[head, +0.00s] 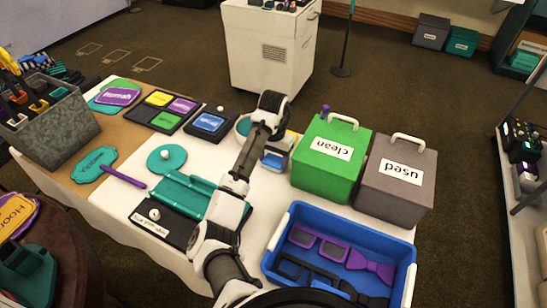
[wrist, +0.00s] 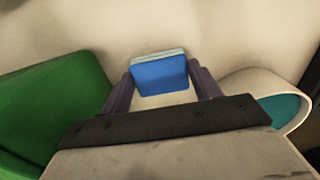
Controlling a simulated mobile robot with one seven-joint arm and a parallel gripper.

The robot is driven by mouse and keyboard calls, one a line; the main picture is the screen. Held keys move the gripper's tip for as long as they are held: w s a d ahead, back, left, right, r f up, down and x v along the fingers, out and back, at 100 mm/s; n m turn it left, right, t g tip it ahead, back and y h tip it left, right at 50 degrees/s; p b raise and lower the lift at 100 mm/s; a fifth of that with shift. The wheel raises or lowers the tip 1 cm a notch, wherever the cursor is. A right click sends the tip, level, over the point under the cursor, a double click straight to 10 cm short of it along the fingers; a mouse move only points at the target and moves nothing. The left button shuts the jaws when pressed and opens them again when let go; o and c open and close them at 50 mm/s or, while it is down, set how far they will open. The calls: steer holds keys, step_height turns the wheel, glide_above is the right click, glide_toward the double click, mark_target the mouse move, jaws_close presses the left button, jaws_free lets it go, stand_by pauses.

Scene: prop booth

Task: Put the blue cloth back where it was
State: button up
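The blue cloth (wrist: 160,76) is a folded pad with a pale edge. In the wrist view it lies between the two fingers of my gripper (wrist: 161,78). The fingers are wide apart, one at each side of the cloth, with almost no gap. I cannot tell whether they press on it or whether it is lifted. In the head view my arm reaches across the table, and my gripper is largely hidden by the arm, left of the green "clean" box (head: 326,178). A small blue patch (head: 273,161) shows beside the arm there; it may be the cloth.
The grey "used" box (head: 386,201) stands right of the green box. A blue tray (head: 405,258) with purple and dark props is in front. A white-rimmed teal bowl (wrist: 293,108) is close to my gripper. Teal and black props lie left of my arm.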

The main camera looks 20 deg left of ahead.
mark_target(274, 161)
steer(key=o, duration=0.4)
step_height(274, 161, up, 12)
steer(key=shift+r+p, duration=0.2)
steer(key=shift+p, duration=0.65)
